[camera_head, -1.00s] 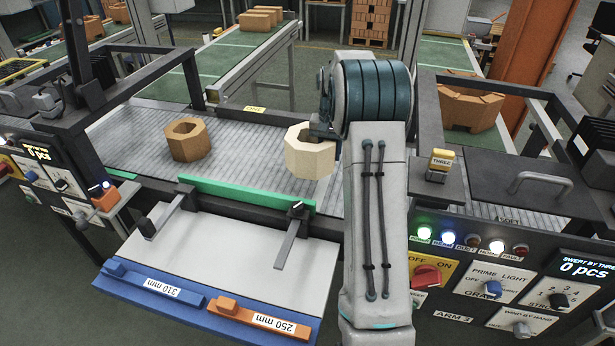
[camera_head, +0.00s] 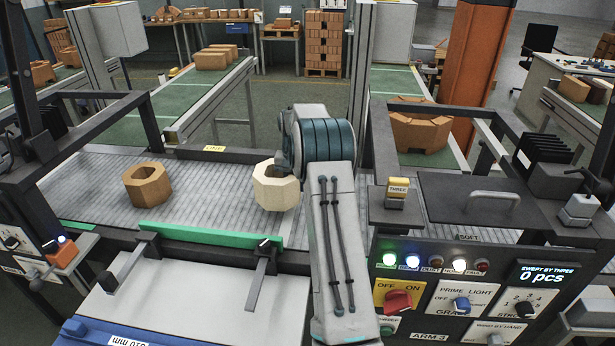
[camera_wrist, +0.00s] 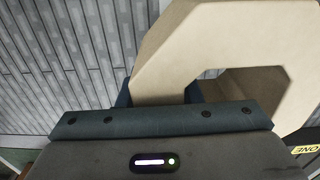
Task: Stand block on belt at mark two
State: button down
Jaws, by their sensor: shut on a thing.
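A pale cream octagonal block (camera_head: 277,195) with a hole through it is held over the grey slatted belt (camera_head: 95,185). My gripper (camera_head: 284,163) is shut on the block's wall. In the wrist view, the block (camera_wrist: 215,40) fills the upper right, with the dark blue jaw (camera_wrist: 160,120) against its near edge. I cannot tell whether the block touches the belt. A yellow label reading ONE (camera_head: 213,149) lies on the belt's far edge, left of the block. I see no mark reading two; my arm hides part of the belt.
A brown octagonal block (camera_head: 147,184) stands on the belt to the left. A green bar (camera_head: 205,235) runs along the near belt edge. A dark frame and a control panel (camera_head: 465,290) stand right of my arm. Belt between the two blocks is clear.

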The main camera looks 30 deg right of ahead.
jog(key=shift+w+a+f+p, duration=0.25)
jog(key=shift+w+a+f, duration=0.1)
jog(key=shift+f, duration=0.55)
jog(key=shift+w+a+f+p, duration=0.3)
jog(key=shift+w+f, duration=0.1)
jog(key=shift+f, duration=0.45)
jog(key=shift+w+a+f+p, duration=0.25)
jog(key=shift+w+f, duration=0.1)
jog(key=shift+f, duration=0.55)
jog(key=shift+f, duration=0.2)
jog(key=c, duration=1)
grip_release()
jog(key=shift+s, duration=0.1)
